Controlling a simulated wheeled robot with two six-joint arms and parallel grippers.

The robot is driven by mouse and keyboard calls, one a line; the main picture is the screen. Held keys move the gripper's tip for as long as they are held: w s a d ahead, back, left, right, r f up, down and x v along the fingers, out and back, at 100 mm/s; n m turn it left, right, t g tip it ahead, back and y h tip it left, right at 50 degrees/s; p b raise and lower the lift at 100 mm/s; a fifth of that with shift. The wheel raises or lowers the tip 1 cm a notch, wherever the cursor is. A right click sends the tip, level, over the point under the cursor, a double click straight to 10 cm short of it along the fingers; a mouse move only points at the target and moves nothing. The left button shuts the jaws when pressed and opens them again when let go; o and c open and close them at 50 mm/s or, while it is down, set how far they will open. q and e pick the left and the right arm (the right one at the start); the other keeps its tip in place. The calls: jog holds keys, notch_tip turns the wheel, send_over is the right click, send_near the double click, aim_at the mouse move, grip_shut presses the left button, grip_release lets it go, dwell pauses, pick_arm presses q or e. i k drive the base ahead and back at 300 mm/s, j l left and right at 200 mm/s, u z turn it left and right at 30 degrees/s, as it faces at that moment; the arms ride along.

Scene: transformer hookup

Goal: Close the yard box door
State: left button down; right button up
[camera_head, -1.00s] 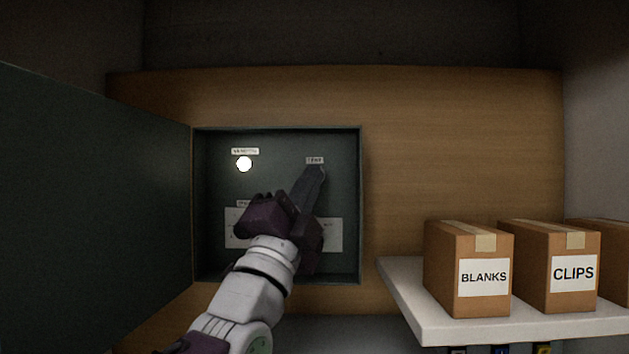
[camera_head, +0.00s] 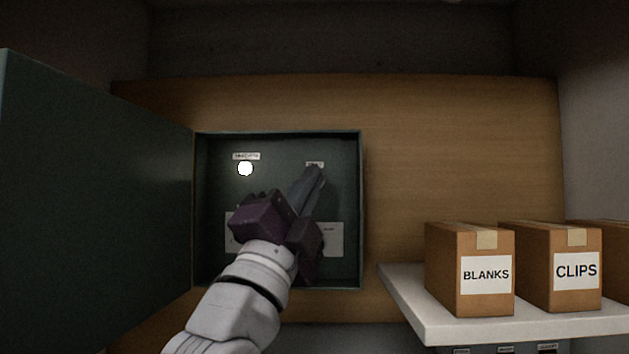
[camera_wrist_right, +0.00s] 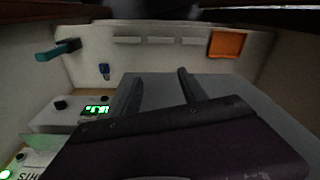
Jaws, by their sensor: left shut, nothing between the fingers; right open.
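The yard box (camera_head: 361,205) is a dark green cabinet on the wooden back wall in the head view. Its door (camera_head: 95,205) stands wide open, swung out to the left. My left gripper (camera_head: 314,174) reaches into the box opening with its fingers shut and empty, close to the small label at upper right. It hides part of the interior. A bright white round light (camera_head: 245,169) shows inside at upper left. My right gripper (camera_wrist_right: 158,88) shows only in the right wrist view, its two fingers apart with nothing between them.
A white shelf (camera_head: 400,300) at right holds cartons marked BLANKS (camera_head: 470,270) and CLIPS (camera_head: 560,265). The wood wall between box and shelf is bare. The right wrist view shows a device with a green display (camera_wrist_right: 97,109) and an orange panel (camera_wrist_right: 228,43).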

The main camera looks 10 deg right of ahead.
aim_at(96, 183)
jog(key=k, duration=1)
